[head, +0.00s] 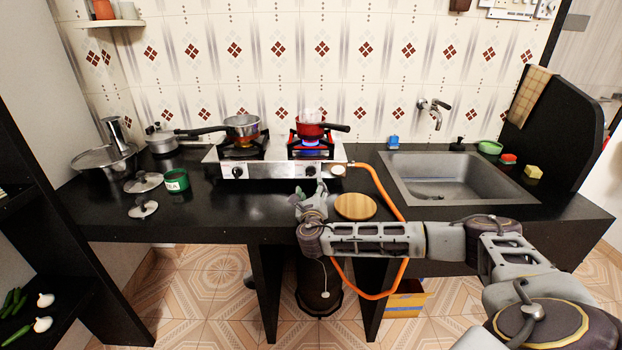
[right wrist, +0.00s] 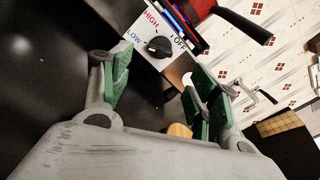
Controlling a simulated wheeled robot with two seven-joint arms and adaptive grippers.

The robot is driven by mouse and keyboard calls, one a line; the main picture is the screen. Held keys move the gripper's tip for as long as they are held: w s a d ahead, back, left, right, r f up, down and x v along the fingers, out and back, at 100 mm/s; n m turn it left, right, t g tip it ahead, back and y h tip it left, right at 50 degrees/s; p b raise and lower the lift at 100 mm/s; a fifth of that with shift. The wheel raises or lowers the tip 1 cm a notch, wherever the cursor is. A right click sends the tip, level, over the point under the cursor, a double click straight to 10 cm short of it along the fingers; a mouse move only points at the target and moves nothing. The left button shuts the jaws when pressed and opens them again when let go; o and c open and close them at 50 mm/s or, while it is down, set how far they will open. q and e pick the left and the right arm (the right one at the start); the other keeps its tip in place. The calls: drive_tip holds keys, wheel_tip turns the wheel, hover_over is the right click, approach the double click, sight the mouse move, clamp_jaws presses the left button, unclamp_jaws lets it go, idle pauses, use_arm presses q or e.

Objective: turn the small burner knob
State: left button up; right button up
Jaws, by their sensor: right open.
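The steel stove (head: 270,170) has two black knobs on its front: a left knob (head: 237,172) and a right knob (head: 311,170). The right wrist view shows one black knob (right wrist: 158,47) on a white plate marked LOW, HIGH and OFF. My right gripper (head: 312,193) is in front of the stove, just below the right knob. Its green-padded fingers (right wrist: 160,85) are open and apart, with the knob beyond the gap between them and not touched. A blue flame burns under the red pan (head: 312,130) on the right burner. My left gripper is not in view.
A steel pan (head: 241,124) sits on the left burner. An orange hose (head: 383,185) curves from the stove's right side past my right arm. A round wooden board (head: 355,206) lies beside my gripper. A green tin (head: 176,180) and pot lids stand left; the sink (head: 455,175) is right.

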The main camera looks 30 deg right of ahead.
sight(311, 175)
drive_tip(key=b+x, duration=0.1)
drive_tip(key=x, duration=0.6)
drive_tip(key=shift+w+d, duration=0.1)
drive_tip(key=shift+d, duration=0.05)
drive_tip(key=shift+x, duration=0.75)
drive_tip(key=shift+w+d, duration=0.1)
drive_tip(key=shift+w, duration=0.05)
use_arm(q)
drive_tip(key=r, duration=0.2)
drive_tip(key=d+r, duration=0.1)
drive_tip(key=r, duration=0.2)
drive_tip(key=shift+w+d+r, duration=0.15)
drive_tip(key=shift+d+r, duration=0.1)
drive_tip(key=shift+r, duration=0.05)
use_arm(e)
drive_tip(key=shift+c, duration=0.3)
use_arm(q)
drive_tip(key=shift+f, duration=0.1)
use_arm(e)
drive_tip(key=c, duration=1)
